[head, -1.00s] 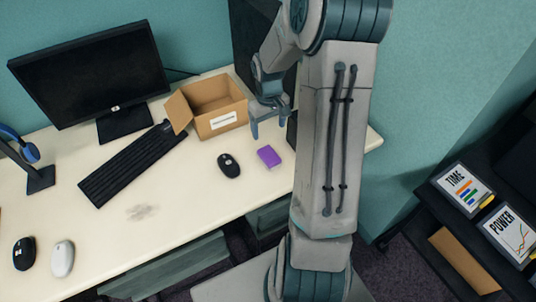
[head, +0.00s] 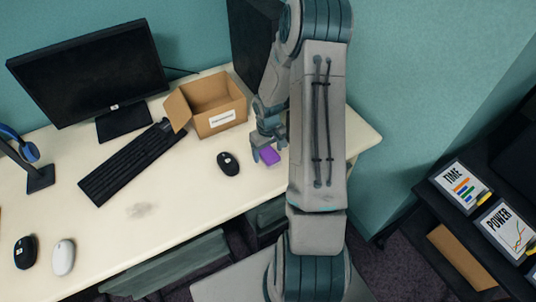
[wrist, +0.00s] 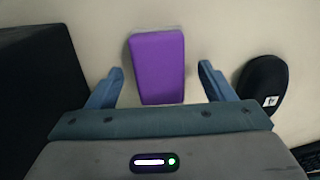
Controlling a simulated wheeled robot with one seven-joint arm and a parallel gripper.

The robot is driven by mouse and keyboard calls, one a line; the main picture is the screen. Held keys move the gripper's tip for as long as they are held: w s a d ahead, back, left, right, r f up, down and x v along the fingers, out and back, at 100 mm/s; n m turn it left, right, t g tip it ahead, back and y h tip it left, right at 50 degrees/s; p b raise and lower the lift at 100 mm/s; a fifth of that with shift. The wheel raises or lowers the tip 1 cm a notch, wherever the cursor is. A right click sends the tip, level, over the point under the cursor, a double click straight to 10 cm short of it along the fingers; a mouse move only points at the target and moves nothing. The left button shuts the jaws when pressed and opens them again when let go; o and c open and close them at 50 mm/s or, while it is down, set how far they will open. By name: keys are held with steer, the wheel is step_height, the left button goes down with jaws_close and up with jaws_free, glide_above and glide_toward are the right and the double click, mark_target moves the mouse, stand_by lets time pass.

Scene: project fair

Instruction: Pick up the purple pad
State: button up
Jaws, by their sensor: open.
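The purple pad (head: 269,156) lies on the pale desk near its front edge, right of a black mouse. My gripper (head: 268,148) is just above it in the head view, partly covering its far side. In the wrist view the purple pad (wrist: 157,68) lies between the two fingers of my open gripper (wrist: 161,72), with a gap on each side. The fingers do not touch its sides. How high the fingertips are above the desk is hard to tell.
A black mouse (head: 228,163) lies close to the pad, and it also shows beside the right finger in the wrist view (wrist: 263,84). An open cardboard box (head: 219,107) stands behind. A keyboard (head: 130,164) and monitor (head: 90,75) are further left. A dark block (wrist: 38,85) fills the wrist view's left.

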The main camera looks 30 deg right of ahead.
mark_target(270, 154)
steer(key=shift+f, duration=0.65)
steer(key=c, duration=1)
steer(key=shift+r, duration=0.15)
steer(key=shift+c, duration=0.2)
steer(key=shift+r, duration=0.45)
steer(key=r, duration=0.2)
steer(key=s+r, duration=0.1)
steer(key=shift+s+d+r+b, duration=0.1)
steer(key=shift+d+r+b, duration=0.05)
steer(key=shift+r+b, duration=0.2)
steer(key=s+d+r, duration=0.2)
steer(key=s+r, duration=0.4)
steer(key=s, duration=0.4)
steer(key=shift+s, duration=0.15)
steer(key=shift+r, duration=0.1)
steer(key=shift+o, duration=0.8)
steer(key=shift+c, duration=0.4)
